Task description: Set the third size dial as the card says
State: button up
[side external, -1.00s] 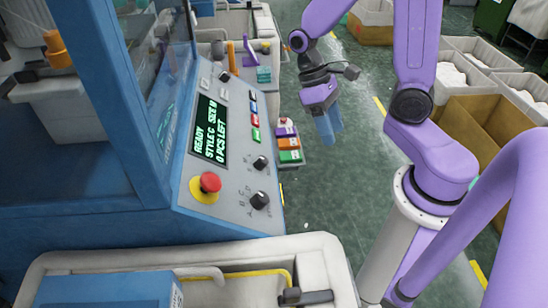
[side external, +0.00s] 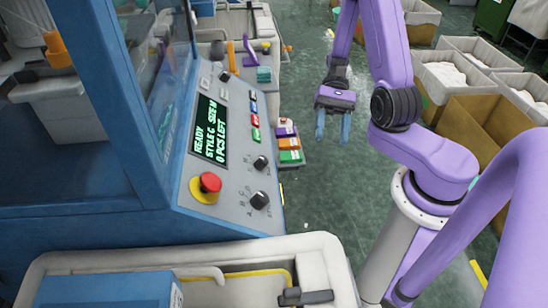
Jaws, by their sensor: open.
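My gripper (side external: 332,138) is open and empty, fingers pointing down over the aisle. It is right of the near panel, apart from every dial. I cannot make out a card, nor tell which dial is the third.
A red stop button (side external: 209,183) on a yellow base and several coloured buttons (side external: 255,118) share the near panel. Coloured boxes (side external: 289,143) sit at its right edge. A pale bin (side external: 325,262) stands in front. The aisle floor (side external: 320,195) is clear; cartons (side external: 485,128) stand at right.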

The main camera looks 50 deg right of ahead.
jog(key=m+t+y, duration=0.3)
jog(key=m, duration=0.1)
jog(key=m+t+y, duration=0.2)
jog(key=m+t, duration=0.8)
jog(key=t, duration=0.3)
send_near(267, 160)
jog(key=x, duration=0.8)
jog(key=shift+a, duration=0.2)
grip_shut()
